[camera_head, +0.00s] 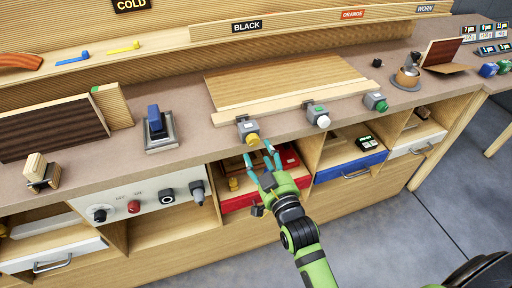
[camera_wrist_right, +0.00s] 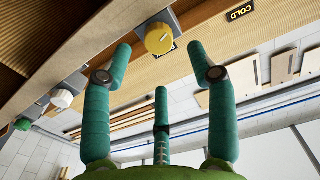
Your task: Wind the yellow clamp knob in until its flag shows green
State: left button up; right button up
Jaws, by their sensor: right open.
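The yellow clamp knob (camera_head: 252,139) sits on a grey clamp at the front edge of the bench, left of two similar clamps. It also shows in the right wrist view (camera_wrist_right: 159,38), round with a pointer ridge, just beyond my fingertips. I cannot make out the colour of its flag. My right gripper (camera_head: 261,157) is open and empty just in front of and below the knob. Its three teal fingers spread around the knob's direction in the wrist view, apparently not touching it. My left gripper is not in view.
A white knob (camera_head: 323,121) and a green knob (camera_head: 381,106) stand on clamps to the right along a wooden bar (camera_head: 290,108). A red drawer (camera_head: 238,201) with things in it lies open below the gripper. A blue-handled block (camera_head: 155,122) stands to the left.

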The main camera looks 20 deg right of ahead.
aim_at(254, 142)
jog(key=w, duration=0.5)
jog(key=shift+a+p, duration=0.15)
jog(key=shift+p, duration=0.15)
jog(key=shift+c, duration=0.4)
